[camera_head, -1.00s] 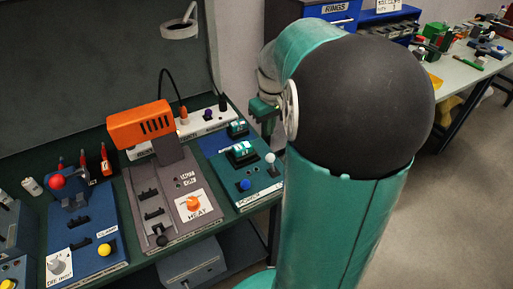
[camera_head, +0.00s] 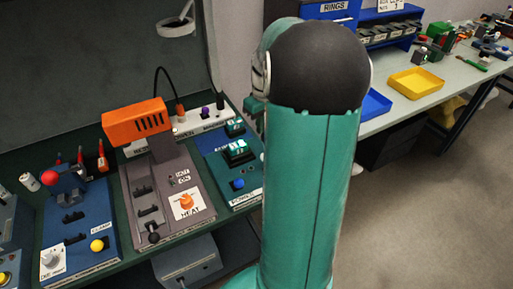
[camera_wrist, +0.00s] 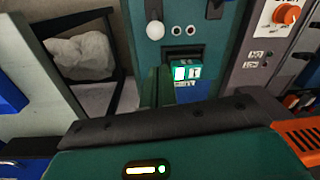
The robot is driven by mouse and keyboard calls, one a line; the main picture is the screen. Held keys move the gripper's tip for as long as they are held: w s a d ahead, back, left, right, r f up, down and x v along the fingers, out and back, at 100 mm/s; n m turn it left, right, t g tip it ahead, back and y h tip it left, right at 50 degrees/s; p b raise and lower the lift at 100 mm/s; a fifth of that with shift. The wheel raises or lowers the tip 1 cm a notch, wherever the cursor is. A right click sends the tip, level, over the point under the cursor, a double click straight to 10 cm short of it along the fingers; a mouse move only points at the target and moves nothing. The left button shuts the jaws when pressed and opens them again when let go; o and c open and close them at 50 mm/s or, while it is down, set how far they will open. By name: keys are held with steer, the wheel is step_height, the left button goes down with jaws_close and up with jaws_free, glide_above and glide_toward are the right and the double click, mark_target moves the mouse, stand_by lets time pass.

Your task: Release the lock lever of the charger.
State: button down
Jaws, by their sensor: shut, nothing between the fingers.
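The charger appears to be the blue-teal panel (camera_head: 216,172) at the right end of the bench in the head view. It carries green-and-white blocks (camera_head: 237,149) in dark holders and a blue knob (camera_head: 238,184). In the wrist view, a white ball knob (camera_wrist: 155,30) stands near a green-and-white block (camera_wrist: 187,71) on this panel. My gripper (camera_wrist: 157,72) is shut and empty, its green fingers beside the block and below the white knob in the picture. I cannot tell whether they touch the block. In the head view my arm hides most of the gripper and the panel's right side.
The grey HEAT station (camera_head: 160,195) with an orange head (camera_head: 137,121) stands left of the panel. A blue station (camera_head: 77,230) with red and yellow knobs is farther left. A white power strip (camera_head: 200,122) lies behind. A second table (camera_head: 405,112) with a yellow tray (camera_head: 415,82) is at right.

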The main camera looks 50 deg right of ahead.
steer(key=f, duration=1)
steer(key=shift+a, duration=0.25)
steer(key=shift+r, duration=0.1)
stand_by(0.4)
steer(key=shift+t, duration=0.3)
